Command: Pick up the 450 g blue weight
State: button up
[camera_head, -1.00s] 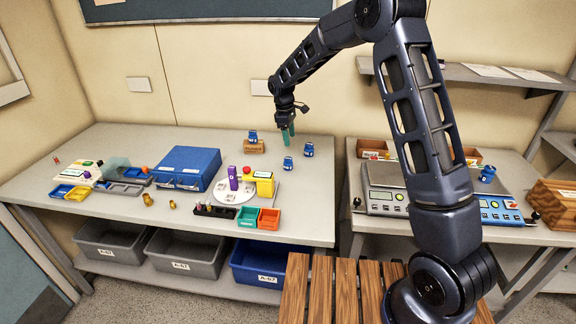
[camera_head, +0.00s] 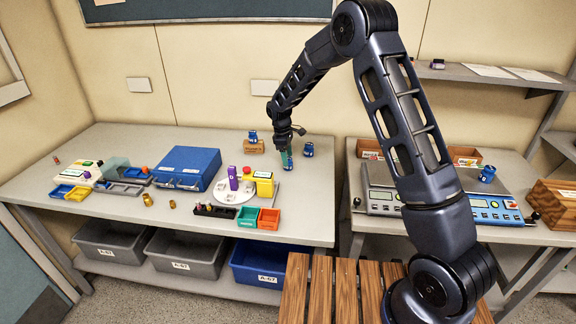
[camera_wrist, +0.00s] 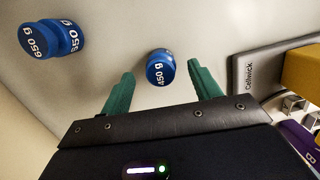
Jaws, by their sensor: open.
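The 450 g blue weight (camera_wrist: 160,69) stands on the table and shows its label in the wrist view, between and just beyond my two green fingertips. My gripper (camera_wrist: 163,90) is open and empty above it. In the head view my gripper (camera_head: 286,160) points down over the table's right part and hides most or all of that weight. A second blue weight, marked 650 g (camera_wrist: 50,39), stands to the left in the wrist view, apart from my fingers.
A blue weight (camera_head: 253,136) sits on a wooden block (camera_head: 254,146) behind. Another blue weight (camera_head: 309,150) stands right of my gripper. A yellow device (camera_head: 263,184) on a grey plate, marked Cellwick in the wrist view (camera_wrist: 258,70), is close by. A blue case (camera_head: 187,169) lies farther left.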

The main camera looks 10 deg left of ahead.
jog(key=shift+d+f, duration=0.2)
jog(key=shift+f, duration=1.35)
grip_shut()
jog(key=shift+r, duration=0.1)
